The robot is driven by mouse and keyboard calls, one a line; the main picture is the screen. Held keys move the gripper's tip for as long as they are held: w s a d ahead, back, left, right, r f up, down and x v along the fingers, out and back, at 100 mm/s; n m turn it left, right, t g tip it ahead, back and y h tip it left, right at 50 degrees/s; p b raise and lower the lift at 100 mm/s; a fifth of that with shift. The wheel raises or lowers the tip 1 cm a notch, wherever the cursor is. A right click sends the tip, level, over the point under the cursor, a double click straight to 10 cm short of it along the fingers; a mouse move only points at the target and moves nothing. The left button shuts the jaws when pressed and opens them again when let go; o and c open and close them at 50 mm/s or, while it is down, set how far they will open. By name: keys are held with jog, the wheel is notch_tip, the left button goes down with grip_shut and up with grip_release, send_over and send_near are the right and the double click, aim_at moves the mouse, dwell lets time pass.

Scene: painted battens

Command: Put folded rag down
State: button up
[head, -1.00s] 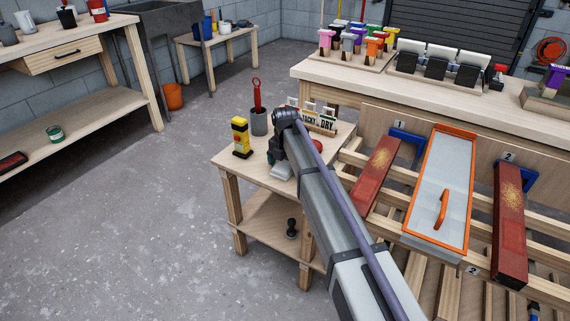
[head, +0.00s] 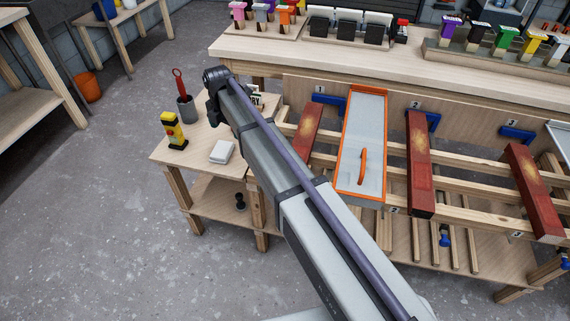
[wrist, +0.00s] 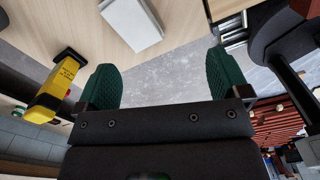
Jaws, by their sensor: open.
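The folded rag (head: 222,152) is a small white pad lying flat on the small side table (head: 208,133), near its front right part. In the wrist view the white rag (wrist: 132,22) lies on the wooden top, beyond and apart from my fingertips. My gripper (wrist: 165,85) has its two green fingers spread wide with nothing between them. In the head view my arm hides the gripper.
A yellow and black bottle-like item (head: 173,131) and a grey cup (head: 187,109) with a red-handled tool stand left of the rag. Right of my arm, red battens (head: 419,165) and an orange-rimmed tray (head: 361,130) rest on wooden rails.

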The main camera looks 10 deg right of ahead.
jog(key=s+d+m, duration=0.9)
jog(key=s+m, duration=0.4)
jog(key=s, duration=0.1)
jog(key=s+d+m, duration=0.9)
jog(key=s+m, duration=0.5)
jog(key=shift+d, duration=0.25)
notch_tip(320, 180, up, 16)
jog(key=p, duration=1.6)
jog(key=shift+o, duration=0.5)
